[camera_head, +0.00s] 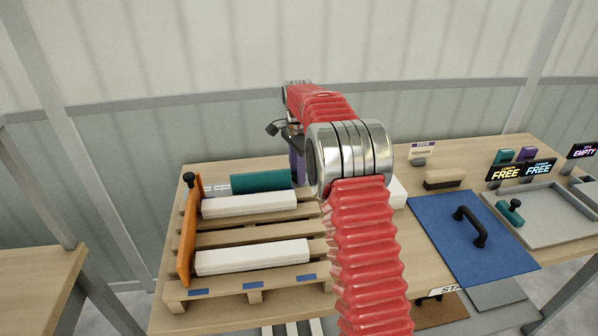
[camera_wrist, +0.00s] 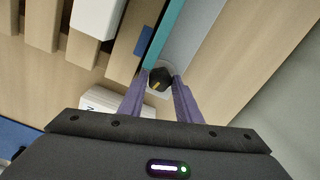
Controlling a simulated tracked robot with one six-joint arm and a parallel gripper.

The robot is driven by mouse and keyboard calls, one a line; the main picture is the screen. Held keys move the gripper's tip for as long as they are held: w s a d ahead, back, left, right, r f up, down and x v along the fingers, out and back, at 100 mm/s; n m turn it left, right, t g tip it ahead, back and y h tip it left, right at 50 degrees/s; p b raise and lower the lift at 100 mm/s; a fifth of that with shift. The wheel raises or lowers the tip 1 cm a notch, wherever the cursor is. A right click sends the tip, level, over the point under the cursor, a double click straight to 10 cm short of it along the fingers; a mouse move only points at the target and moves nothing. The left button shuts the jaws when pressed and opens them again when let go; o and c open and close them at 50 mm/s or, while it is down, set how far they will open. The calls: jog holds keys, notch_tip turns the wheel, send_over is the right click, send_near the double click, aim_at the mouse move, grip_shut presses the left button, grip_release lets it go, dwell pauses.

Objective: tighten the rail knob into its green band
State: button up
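The rail knob (camera_wrist: 160,79) is black with a yellow mark and sits on a pale round base in the wrist view. My gripper (camera_wrist: 161,82) has its two purple fingertips on either side of this knob. The tips are close to its sides, but I cannot tell whether they press on it. In the head view my gripper (camera_head: 297,168) points down at the back edge of the pallet, and the knob is hidden there. I cannot make out a green band around the knob.
A wooden pallet (camera_head: 245,240) carries white bars, a teal block (camera_head: 262,182) and an upright orange board (camera_head: 188,235) with a black knob on top. To the right lie a blue mat (camera_head: 450,240) with a black handle and a grey tray (camera_head: 550,228).

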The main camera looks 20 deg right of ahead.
jog(key=o, duration=0.5)
jog(key=shift+c, duration=0.2)
jog(key=shift+r, duration=0.15)
notch_tip(320, 180, up, 14)
jog(key=shift+f, duration=0.25)
